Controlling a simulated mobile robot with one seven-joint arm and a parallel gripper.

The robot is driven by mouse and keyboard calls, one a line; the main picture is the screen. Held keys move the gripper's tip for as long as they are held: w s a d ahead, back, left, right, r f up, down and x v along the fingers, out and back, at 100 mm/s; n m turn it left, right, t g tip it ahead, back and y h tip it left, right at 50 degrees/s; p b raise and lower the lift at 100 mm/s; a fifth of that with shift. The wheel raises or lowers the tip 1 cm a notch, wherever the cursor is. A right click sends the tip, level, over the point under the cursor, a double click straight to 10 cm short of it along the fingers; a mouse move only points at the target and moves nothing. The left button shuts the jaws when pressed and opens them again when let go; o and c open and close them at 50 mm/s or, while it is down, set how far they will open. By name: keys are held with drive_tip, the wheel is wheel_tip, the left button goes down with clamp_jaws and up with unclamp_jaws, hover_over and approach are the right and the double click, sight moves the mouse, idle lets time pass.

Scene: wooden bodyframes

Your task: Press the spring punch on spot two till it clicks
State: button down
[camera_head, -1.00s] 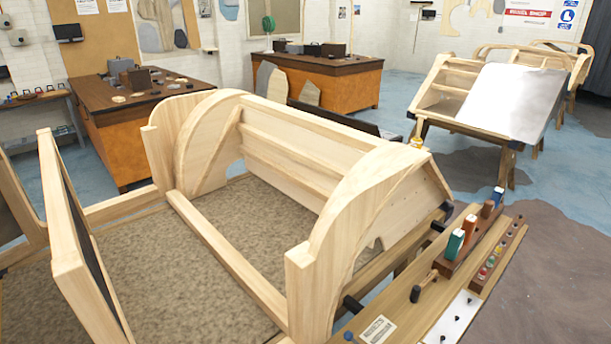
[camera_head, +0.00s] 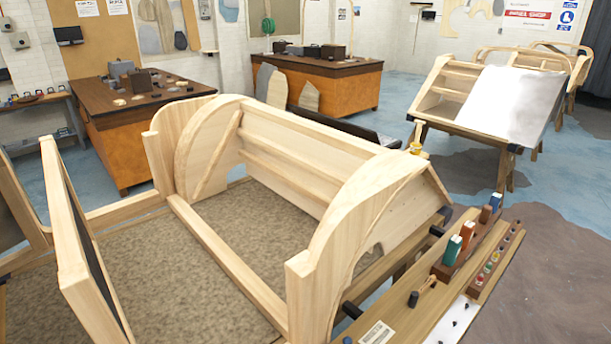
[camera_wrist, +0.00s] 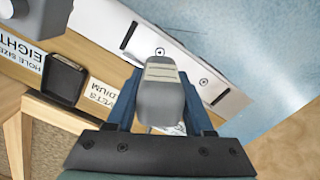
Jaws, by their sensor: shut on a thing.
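My gripper (camera_wrist: 160,92) shows in the wrist view, its two blue fingers shut on a grey, blunt-ended tool that I take to be the spring punch (camera_wrist: 161,80). The tool stands over the pale metal strip (camera_wrist: 235,99), its head toward the camera. Its tip is hidden, so I cannot tell whether it touches the strip. One round marked spot (camera_wrist: 160,51) lies just beyond the tool and another (camera_wrist: 203,82) to its right. I cannot tell which is spot two. In the head view the gripper does not show, but the strip (camera_head: 447,328) lies on the bench at lower right.
A black tray (camera_wrist: 64,77) and a dark grey block (camera_wrist: 42,14) lie left of the tool. In the head view, a wooden rack (camera_head: 440,270) with coloured bottles stands beside the strip. The large wooden body frame (camera_head: 365,220) is to the left.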

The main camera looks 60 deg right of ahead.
drive_tip(key=shift+r, duration=0.2)
wheel_tip(320, 180, up, 5)
drive_tip(key=p, duration=0.5)
drive_tip(key=shift+r, duration=0.1)
idle(0.4)
